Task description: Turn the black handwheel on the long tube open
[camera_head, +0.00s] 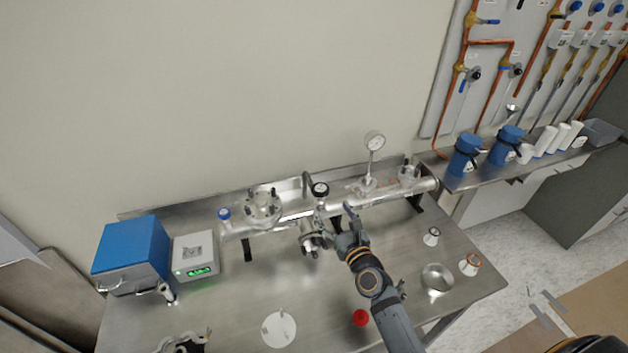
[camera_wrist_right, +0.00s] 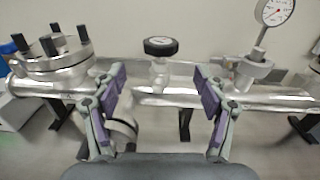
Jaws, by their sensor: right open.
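The black handwheel (camera_head: 320,189) stands on a short stem on top of the long silver tube (camera_head: 390,195). In the right wrist view the handwheel (camera_wrist_right: 160,46) is upright, above the tube (camera_wrist_right: 180,97) and ahead of the gap between my fingers. My right gripper (camera_head: 347,226) is on the near side of the tube, a little right of the handwheel. In the right wrist view my right gripper (camera_wrist_right: 164,88) is open and empty, its purple pads apart and clear of the handwheel. I cannot make out my left gripper.
A bolted flange (camera_wrist_right: 52,62) stands left of the handwheel and a pressure gauge (camera_head: 374,141) right of it. A blue box (camera_head: 132,255) and a grey display unit (camera_head: 196,257) sit at the left. A red knob (camera_head: 360,317) lies near the front. Much of the table's middle is clear.

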